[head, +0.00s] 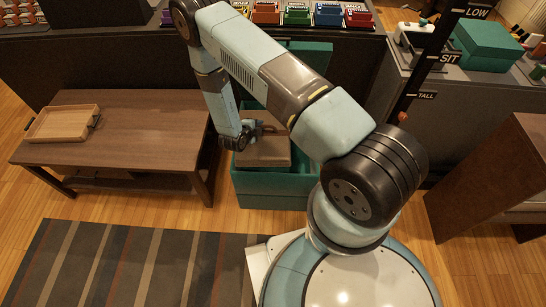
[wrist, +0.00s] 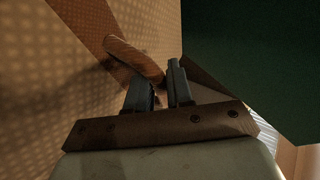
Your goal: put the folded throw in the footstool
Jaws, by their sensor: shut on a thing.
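The footstool (head: 272,192) is a dark green box in the middle of the head view, with its green lid (head: 312,54) raised behind my arm. The folded throw (head: 266,153) is a brown, flat block over the footstool's opening. I cannot tell how deep it sits. My gripper (head: 254,130) is at the throw's far left side, shut on it. In the wrist view my fingers (wrist: 160,88) are close together at a tan rolled piece (wrist: 134,58), beside a dotted tan surface. A dark green surface fills the right of that view.
A low brown table (head: 140,130) with a wooden tray (head: 62,123) stands to the left. A counter with coloured bins (head: 297,13) runs behind. A grey cabinet (head: 460,100) and a brown piece of furniture (head: 480,170) are at right. A striped rug (head: 130,265) lies in front.

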